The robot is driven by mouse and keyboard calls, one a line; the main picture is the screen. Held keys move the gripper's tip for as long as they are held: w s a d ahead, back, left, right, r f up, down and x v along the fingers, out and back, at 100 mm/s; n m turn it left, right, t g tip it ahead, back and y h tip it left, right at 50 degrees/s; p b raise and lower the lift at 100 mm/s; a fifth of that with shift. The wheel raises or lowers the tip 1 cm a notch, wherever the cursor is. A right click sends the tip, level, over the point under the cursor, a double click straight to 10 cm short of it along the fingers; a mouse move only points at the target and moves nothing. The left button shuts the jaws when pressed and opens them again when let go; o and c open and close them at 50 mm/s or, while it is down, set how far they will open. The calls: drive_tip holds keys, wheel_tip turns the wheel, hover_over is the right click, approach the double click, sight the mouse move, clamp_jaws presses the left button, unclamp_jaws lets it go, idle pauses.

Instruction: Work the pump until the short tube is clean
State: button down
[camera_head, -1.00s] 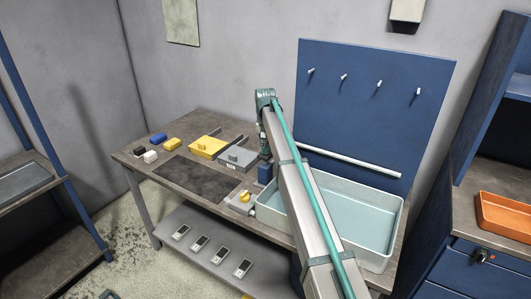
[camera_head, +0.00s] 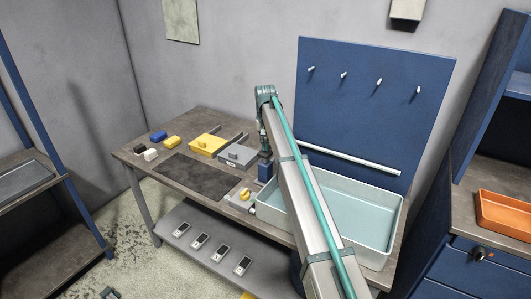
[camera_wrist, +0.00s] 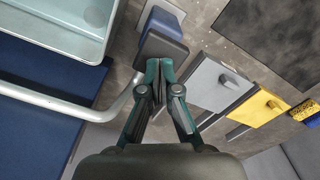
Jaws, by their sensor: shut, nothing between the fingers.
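A dark blue block with a black top (camera_wrist: 160,42), which looks like the pump, stands beside the teal basin (camera_wrist: 80,10); its blue body (camera_head: 265,172) shows in the head view. My gripper (camera_wrist: 160,66) is shut and empty, its fingertips at the block's black top; I cannot tell whether they touch. A pale grey tube (camera_wrist: 60,105) bends beside the block and runs along the basin's back. I cannot tell whether this is the short tube, or whether any tube is dirty.
A grey box (camera_head: 238,156) and a yellow box (camera_head: 208,145) lie left of the block, with a dark mat (camera_head: 195,178) in front. A yellow knob (camera_head: 244,195) sits near the basin's left end. The pegboard (camera_head: 385,90) rises behind. My arm crosses the basin.

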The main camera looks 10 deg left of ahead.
sight(265, 152)
drive_tip(key=shift+f+b, duration=0.45)
drive_tip(key=shift+f, duration=1.6)
drive_tip(key=shift+r, duration=0.15)
drive_tip(key=shift+r+p, duration=1.05)
drive_tip(key=shift+r, duration=1.2)
wheel_tip(265, 152, up, 6)
drive_tip(key=p, duration=0.2)
drive_tip(key=shift+p, duration=0.35)
